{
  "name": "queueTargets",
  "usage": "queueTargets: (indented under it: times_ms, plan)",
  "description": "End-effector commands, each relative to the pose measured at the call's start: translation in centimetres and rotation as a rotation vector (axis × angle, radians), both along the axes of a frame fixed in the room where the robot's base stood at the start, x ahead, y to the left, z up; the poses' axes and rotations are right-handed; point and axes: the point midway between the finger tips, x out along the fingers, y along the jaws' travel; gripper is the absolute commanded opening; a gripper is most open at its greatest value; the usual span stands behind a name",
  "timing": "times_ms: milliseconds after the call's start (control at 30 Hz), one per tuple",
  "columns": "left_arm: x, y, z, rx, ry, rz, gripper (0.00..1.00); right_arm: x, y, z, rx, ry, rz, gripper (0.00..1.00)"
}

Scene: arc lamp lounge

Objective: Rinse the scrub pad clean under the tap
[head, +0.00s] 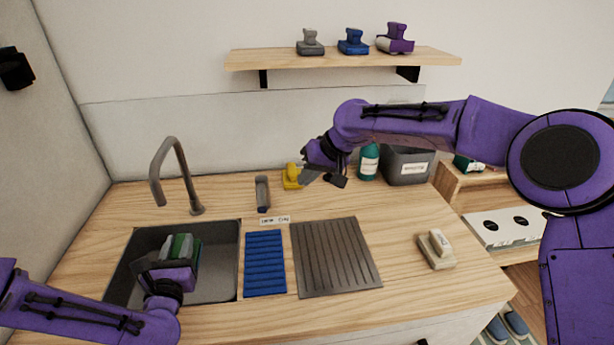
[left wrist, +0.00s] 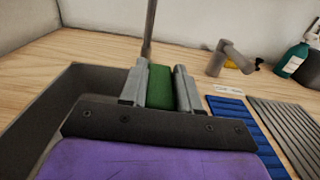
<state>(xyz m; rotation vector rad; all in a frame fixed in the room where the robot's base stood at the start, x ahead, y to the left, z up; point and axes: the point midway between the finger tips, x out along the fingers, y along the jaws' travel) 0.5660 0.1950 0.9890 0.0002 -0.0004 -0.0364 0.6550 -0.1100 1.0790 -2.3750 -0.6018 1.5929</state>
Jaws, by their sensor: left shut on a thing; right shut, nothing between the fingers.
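The green scrub pad (head: 181,247) is held between the grey fingers of my left gripper (head: 182,250), over the grey sink basin (head: 222,258). It also shows in the left wrist view (left wrist: 160,87), pinched between both fingers. The tap (head: 166,160) is a grey curved spout standing at the back of the sink, its mouth above and behind the pad. No water shows coming from it. A grey lever-like fixture (head: 262,193) stands right of the tap. My right gripper (head: 309,174) is shut and empty above the back of the counter, beside a yellow object (head: 292,177).
A blue ribbed tray (head: 265,264) and a dark ribbed mat (head: 335,258) lie right of the sink. A cream-topped block (head: 436,249) sits further right. A teal bottle (head: 368,162) and grey bin (head: 407,166) stand behind. A shelf (head: 340,59) hangs above.

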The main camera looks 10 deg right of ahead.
Motion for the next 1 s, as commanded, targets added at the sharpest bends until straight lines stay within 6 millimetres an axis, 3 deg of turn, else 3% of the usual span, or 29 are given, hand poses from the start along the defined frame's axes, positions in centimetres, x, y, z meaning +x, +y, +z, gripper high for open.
queueTargets:
  times_ms: [500, 1000]
  plan:
    - [-2.9, -3.7, -0.2, -0.001, 0.001, -0.001, 0.0, 0.0, 0.0, -1.9, 0.0, 0.0, 0.0, 0.0]
    - [-3.0, -3.9, 0.0, 0.0, 0.0, 0.0, 0.0, 0.0, 0.0, -1.8, 0.0, 0.0, 0.0, 0.0]
